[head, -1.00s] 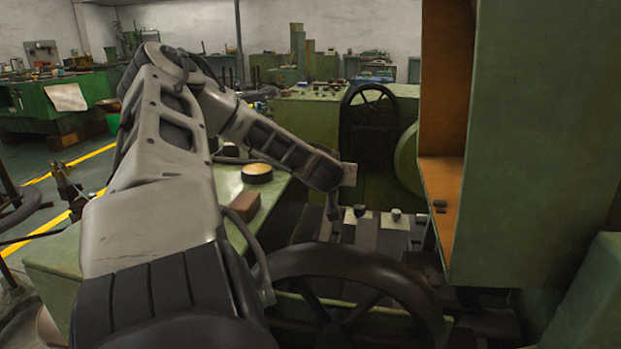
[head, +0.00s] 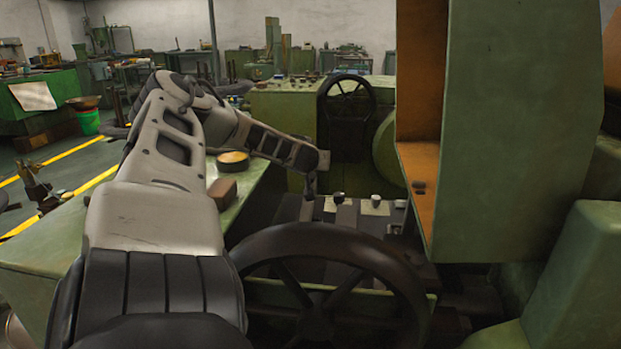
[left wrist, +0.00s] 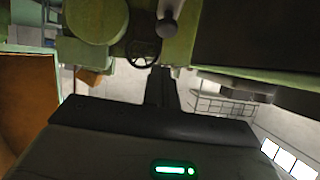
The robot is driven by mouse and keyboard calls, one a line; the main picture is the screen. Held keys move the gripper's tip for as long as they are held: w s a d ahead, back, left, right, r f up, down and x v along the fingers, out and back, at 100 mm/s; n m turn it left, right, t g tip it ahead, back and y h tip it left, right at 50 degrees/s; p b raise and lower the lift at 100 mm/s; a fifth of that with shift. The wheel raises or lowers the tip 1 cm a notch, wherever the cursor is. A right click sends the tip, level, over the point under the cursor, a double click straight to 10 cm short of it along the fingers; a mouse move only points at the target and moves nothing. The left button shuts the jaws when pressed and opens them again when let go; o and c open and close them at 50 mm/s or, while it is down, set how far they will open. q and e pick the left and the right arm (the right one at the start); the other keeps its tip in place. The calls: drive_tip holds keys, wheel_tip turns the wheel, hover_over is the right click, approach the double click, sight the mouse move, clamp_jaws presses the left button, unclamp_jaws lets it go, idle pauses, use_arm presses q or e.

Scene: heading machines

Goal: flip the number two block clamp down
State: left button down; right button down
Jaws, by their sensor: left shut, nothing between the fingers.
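Several small knobbed clamps stand in a row on the striped dark and light block bed of the green machine. In the head view a dark knob (head: 338,198) stands closest to my gripper, and a paler knob (head: 375,201) is to its right. I cannot tell which is number two. My left gripper (head: 309,187) points down over the left end of the row, shut and empty, apart from the dark knob. In the left wrist view the gripper (left wrist: 161,85) shows end-on, with a round knob on a stem (left wrist: 167,28) beyond it. My right gripper is out of view.
A large dark handwheel (head: 330,285) stands in front of the bed. A green cabinet with an orange inside (head: 515,130) hangs close on the right. A brown block (head: 222,192) and a yellow-topped round part (head: 233,160) lie on the green surface at left.

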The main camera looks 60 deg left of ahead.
use_arm(q)
drive_tip(key=shift+w+a+f, duration=0.2)
drive_tip(key=shift+a+f, duration=0.1)
drive_tip(key=shift+f, duration=0.3)
drive_tip(key=shift+w+a+f+b, duration=0.2)
drive_tip(key=shift+f+b, duration=0.2)
drive_tip(key=shift+f, duration=0.15)
drive_tip(key=shift+w+a+f+b, duration=0.1)
drive_tip(key=shift+a+f+b, duration=0.05)
drive_tip(key=shift+f+b, duration=0.3)
drive_tip(key=shift+a+f, duration=0.15)
drive_tip(key=shift+f, duration=0.25)
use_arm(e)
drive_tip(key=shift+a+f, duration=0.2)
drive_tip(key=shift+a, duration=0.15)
